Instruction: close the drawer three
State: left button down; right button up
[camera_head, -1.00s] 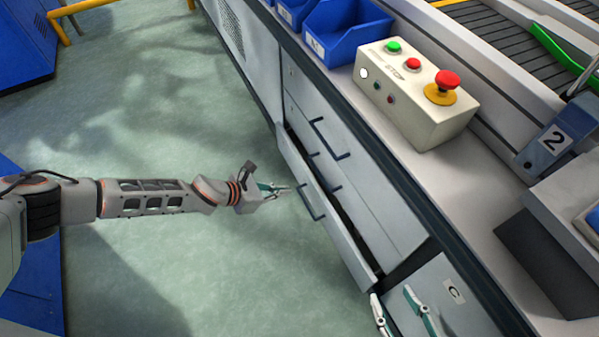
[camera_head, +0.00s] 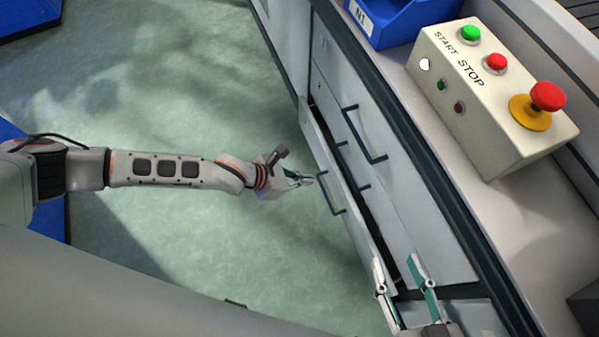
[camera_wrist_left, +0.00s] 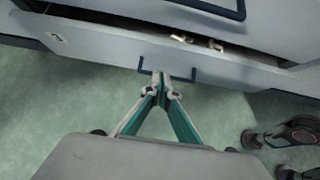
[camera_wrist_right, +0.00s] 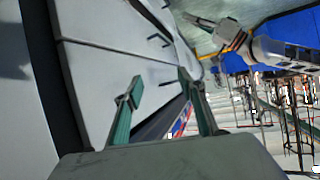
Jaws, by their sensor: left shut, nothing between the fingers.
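Upper drawers (camera_head: 385,185) with dark handles look shut. On the counter stand a control box (camera_head: 480,110) with buttons and a blue bin (camera_head: 395,18). Small items (camera_wrist_left: 200,42) lie inside the open drawer. The green floor (camera_head: 200,90) left of the cabinet is clear.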

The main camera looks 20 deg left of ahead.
aim_at(339, 173)
pick_arm(q)
jog(key=w+d+f, duration=0.1)
jog(key=w+d+f+b, duration=0.1)
jog(key=d, duration=0.1)
jog(key=w+d+f+b, duration=0.1)
jog(key=shift+w+d+f, duration=0.15)
jog(key=shift+w+d, duration=0.05)
jog(key=shift+d, duration=0.2)
jog(key=shift+w+d+r, duration=0.2)
jog(key=shift+w+d, duration=0.2)
jog(key=shift+w, duration=0.05)
pick_arm(e)
jog(key=shift+s+a+r+m+t+y, duration=0.15)
jog(key=shift+a+m+y, duration=0.1)
jog(key=shift+a+m, duration=0.75)
jog(key=shift+a+f+m+t+y, duration=0.2)
jog(key=shift+a+m, duration=0.5)
jog(key=shift+a, duration=0.5)
pick_arm(q)
jog(key=shift+d, duration=0.1)
jog(key=shift+w+d, duration=0.75)
jog(key=shift+d, duration=0.2)
jog(key=shift+a, duration=0.1)
